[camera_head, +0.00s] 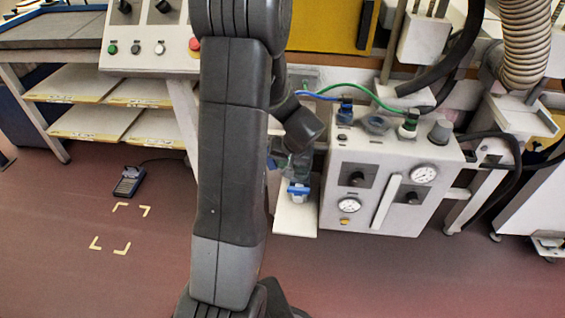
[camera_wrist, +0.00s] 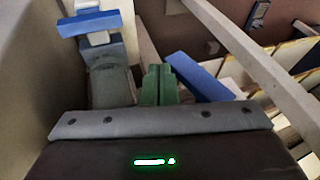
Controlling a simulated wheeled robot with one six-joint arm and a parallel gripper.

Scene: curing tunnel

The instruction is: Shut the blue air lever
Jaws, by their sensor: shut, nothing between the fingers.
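In the wrist view a blue bar (camera_wrist: 203,76), which looks like the air lever, lies diagonally just right of my gripper (camera_wrist: 158,85). The green fingers are pressed together with nothing between them. They are close beside the bar; I cannot tell whether they touch it. The lower end of the bar is hidden behind my gripper's body. A second blue piece (camera_wrist: 90,23), a crossbar on a grey and white fitting, is at the upper left. In the head view this blue piece (camera_head: 298,190) shows beside the control box, while my arm and wrist largely hide the lever area.
The white control box (camera_head: 375,155) with gauges and knobs stands right of my arm, with green and blue hoses above it. A white shelf plate (camera_head: 296,217) juts out at its left. A panel with buttons (camera_head: 150,45) is at the upper left. Open floor lies lower left.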

